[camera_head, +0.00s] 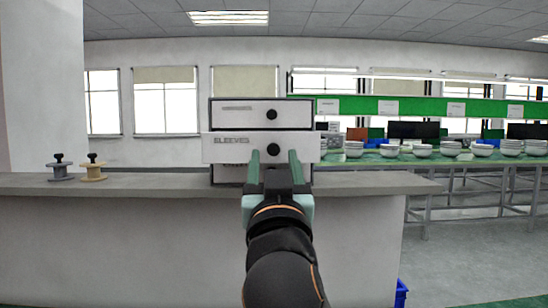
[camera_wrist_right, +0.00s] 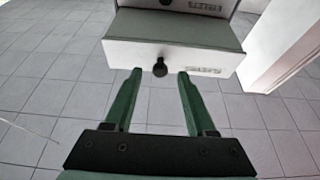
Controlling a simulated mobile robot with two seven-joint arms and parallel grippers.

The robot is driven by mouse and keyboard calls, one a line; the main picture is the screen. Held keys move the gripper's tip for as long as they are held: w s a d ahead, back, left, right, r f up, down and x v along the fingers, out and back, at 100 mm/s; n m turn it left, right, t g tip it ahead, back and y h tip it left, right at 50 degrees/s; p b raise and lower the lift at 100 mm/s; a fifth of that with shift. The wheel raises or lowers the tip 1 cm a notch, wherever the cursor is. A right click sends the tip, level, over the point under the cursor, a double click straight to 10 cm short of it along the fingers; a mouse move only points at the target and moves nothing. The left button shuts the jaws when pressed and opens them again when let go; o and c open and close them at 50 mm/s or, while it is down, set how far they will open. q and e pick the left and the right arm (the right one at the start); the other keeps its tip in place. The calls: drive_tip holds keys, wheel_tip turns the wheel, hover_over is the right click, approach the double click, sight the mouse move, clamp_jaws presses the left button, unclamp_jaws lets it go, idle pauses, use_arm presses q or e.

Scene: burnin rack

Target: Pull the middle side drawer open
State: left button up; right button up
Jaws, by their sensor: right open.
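The middle drawer (camera_head: 225,147), labelled "SLEEVES", belongs to a small white drawer cabinet on the counter. Its front looks wider than the drawer above and stands out from the cabinet, so it is partly open. Its dark round knob (camera_head: 273,150) also shows in the right wrist view (camera_wrist_right: 159,68), where the drawer front (camera_wrist_right: 125,52) appears upside down. My right gripper (camera_head: 273,160) is open, with its green fingers pointing at the drawer. In the wrist view, the knob lies between the fingertips (camera_wrist_right: 159,73), with gaps on both sides. My left gripper is not in view.
The top drawer (camera_head: 240,113) looks shut; the bottom one is mostly hidden. Grey and tan spools (camera_head: 93,172) stand on the grey counter (camera_head: 150,188) at left. A green bench (camera_head: 380,158) with bowls is behind at right. The counter right of the cabinet is clear.

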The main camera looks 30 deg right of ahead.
drive_tip(key=b+v, duration=0.1)
drive_tip(key=v, duration=0.9)
